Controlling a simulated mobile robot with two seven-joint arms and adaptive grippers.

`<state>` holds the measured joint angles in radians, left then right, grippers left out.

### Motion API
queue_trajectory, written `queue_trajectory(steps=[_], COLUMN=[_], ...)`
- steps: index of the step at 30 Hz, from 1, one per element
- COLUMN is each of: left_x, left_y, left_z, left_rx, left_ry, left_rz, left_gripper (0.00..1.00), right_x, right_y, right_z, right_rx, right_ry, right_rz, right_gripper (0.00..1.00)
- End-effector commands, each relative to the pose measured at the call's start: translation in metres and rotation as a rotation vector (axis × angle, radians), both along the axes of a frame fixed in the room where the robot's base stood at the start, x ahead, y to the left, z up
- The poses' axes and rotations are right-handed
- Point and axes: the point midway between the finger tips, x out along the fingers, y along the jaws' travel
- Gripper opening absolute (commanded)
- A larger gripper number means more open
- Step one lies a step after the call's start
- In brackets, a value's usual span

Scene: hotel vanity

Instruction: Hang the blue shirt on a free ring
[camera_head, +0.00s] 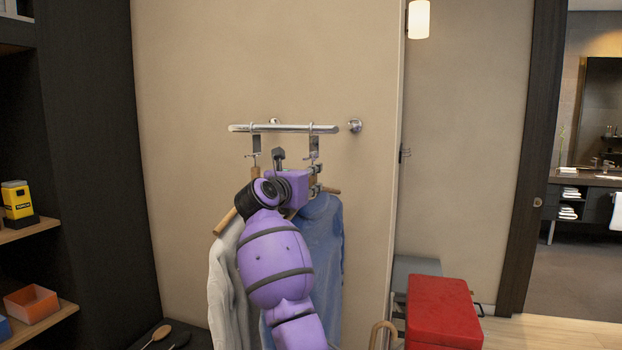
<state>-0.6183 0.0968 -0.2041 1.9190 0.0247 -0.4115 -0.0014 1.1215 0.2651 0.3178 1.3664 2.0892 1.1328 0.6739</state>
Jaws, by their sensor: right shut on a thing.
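A metal rail (290,128) is fixed to the beige wall, with a left ring (256,143) and a right ring (314,146) hanging from it. A grey-white shirt (226,285) on a wooden hanger hangs below the left ring. The blue shirt (327,245) is on another wooden hanger (330,190) below the right ring. My right gripper (316,184) is shut on the blue shirt's hanger, just under the right ring. My purple arm hides much of both shirts. I cannot tell whether the blue shirt's hanger is engaged in the ring. My left gripper is out of view.
A red box (441,312) stands at the lower right, with a grey box (415,270) behind it. Dark shelves at left hold a yellow box (17,202) and an orange tray (31,303). The wall right of the blue shirt is clear.

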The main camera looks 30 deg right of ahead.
Motion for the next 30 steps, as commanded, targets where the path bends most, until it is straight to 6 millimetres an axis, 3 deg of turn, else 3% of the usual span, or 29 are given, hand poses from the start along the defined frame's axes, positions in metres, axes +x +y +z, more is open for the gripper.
queue_trajectory(steps=[30], left_x=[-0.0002], left_y=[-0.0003], left_z=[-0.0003], left_rx=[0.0], left_ry=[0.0], left_rz=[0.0], left_gripper=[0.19], right_x=[-0.0006], right_y=[-0.0003], right_z=[-0.0065], right_rx=[-0.002], right_ry=[-0.002], right_rz=[-0.001], right_gripper=[0.0])
